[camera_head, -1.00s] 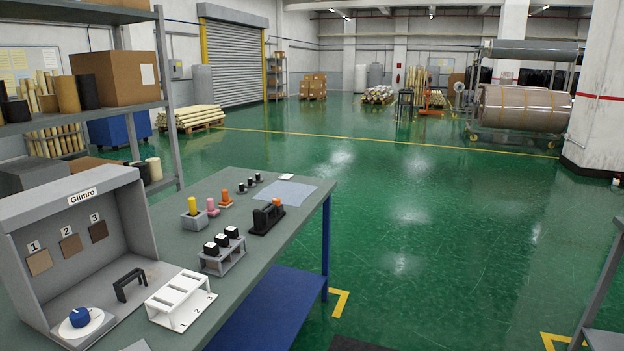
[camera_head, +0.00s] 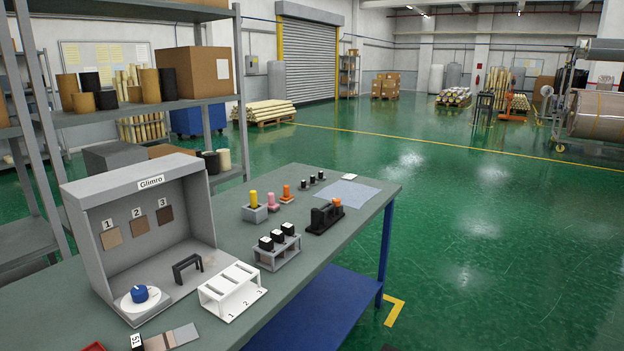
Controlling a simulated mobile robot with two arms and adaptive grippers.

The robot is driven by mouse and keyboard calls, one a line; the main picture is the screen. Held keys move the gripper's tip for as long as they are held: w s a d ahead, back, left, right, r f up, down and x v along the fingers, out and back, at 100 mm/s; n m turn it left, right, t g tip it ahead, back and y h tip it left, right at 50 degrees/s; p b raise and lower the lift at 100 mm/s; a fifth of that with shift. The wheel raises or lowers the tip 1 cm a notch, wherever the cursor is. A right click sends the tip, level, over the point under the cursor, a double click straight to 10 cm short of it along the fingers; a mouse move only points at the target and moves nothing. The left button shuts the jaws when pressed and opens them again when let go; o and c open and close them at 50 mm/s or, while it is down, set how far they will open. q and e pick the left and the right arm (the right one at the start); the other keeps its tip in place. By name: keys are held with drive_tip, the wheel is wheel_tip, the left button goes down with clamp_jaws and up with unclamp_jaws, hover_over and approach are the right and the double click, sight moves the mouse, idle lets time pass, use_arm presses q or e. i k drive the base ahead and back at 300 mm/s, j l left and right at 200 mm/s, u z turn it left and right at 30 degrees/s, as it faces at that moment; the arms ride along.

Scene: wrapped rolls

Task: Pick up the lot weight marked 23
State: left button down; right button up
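No number 23 is readable in this view. Several black pieces with white tops (camera_head: 277,237) stand in a grey rack (camera_head: 284,256) on the workbench (camera_head: 340,232), and any marks on them are too small to read. Smaller black pieces (camera_head: 312,180) stand in a row near the far end of the bench. A black piece with a white label (camera_head: 136,342), which seems to read 15, is cut by the bottom edge. Neither of my grippers is in view.
A grey booth (camera_head: 76,228) marked Glimro holds a blue knob (camera_head: 140,293) and a black bracket (camera_head: 187,267). A white slotted stand (camera_head: 233,290) is in front. Coloured pegs (camera_head: 254,199) and a black holder (camera_head: 325,217) stand farther back.

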sight(321, 177)
drive_tip(key=i+l+z, duration=0.35)
drive_tip(key=i, duration=0.15)
drive_tip(key=i+l+z, duration=0.3)
drive_tip(key=i, duration=0.25)
drive_tip(key=i+z, duration=0.35)
drive_tip(key=i, duration=0.2)
drive_tip(key=i+u, duration=0.3)
drive_tip(key=i+l+u, duration=0.3)
drive_tip(key=i, duration=0.2)
drive_tip(key=i+l+u, duration=0.25)
drive_tip(key=i, duration=0.15)
drive_tip(key=i+j, duration=0.05)
drive_tip(key=j, duration=0.05)
